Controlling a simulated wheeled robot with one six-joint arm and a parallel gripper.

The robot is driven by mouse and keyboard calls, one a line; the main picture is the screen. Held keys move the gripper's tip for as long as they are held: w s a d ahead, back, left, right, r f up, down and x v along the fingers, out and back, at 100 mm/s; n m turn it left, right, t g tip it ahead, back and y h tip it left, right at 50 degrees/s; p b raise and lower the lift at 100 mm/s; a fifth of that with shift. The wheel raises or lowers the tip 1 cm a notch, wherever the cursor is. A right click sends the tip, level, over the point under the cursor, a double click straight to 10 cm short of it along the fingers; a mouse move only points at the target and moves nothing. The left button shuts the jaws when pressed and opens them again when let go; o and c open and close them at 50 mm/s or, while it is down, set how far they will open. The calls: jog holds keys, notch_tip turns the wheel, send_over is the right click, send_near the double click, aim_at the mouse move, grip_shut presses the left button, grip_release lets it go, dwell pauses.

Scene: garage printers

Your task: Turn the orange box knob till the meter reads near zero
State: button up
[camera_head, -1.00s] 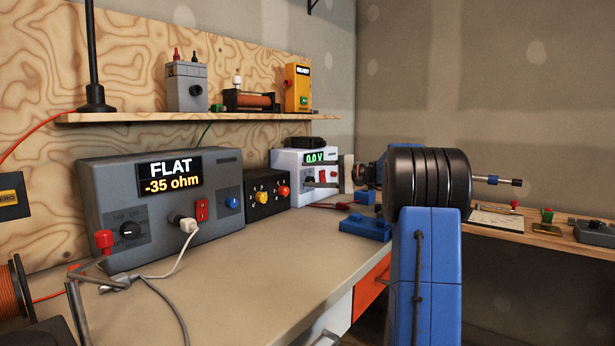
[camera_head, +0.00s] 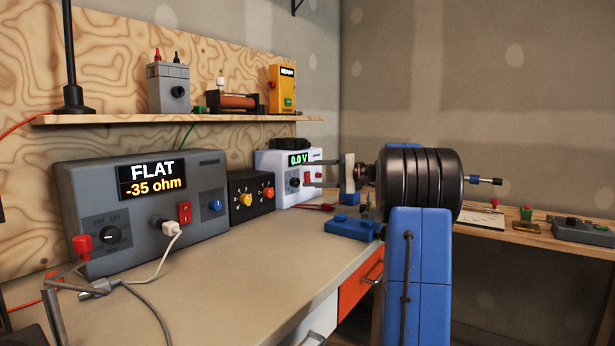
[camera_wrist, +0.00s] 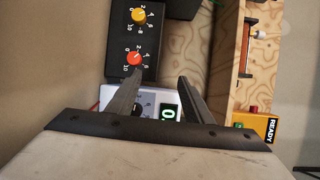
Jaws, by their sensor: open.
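The black box (camera_head: 238,205) stands on the bench with a yellow knob (camera_head: 246,199) and an orange knob (camera_head: 268,193) on its front. In the wrist view the orange knob (camera_wrist: 134,58) shows just beyond my left fingertip, with the yellow knob (camera_wrist: 138,16) farther off. The grey meter (camera_head: 80,195) to the left reads FLAT, -35 ohm on its display (camera_head: 152,181). My gripper (camera_head: 312,173) is open and empty, to the right of the black box and in front of the white supply. In the wrist view my fingers (camera_wrist: 160,78) are spread apart; no contact with the knob is clear.
The white supply (camera_head: 263,165), reading 0.0 V, stands right of the black box. A blue block (camera_head: 355,227) lies at the bench's right edge. A white plug and cable (camera_head: 170,232) hang from the meter. The shelf above holds an orange READY box (camera_head: 281,91).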

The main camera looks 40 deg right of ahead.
jog(key=v, duration=0.7)
jog(key=shift+r, duration=0.3)
dwell(0.4)
jog(key=shift+a, duration=0.1)
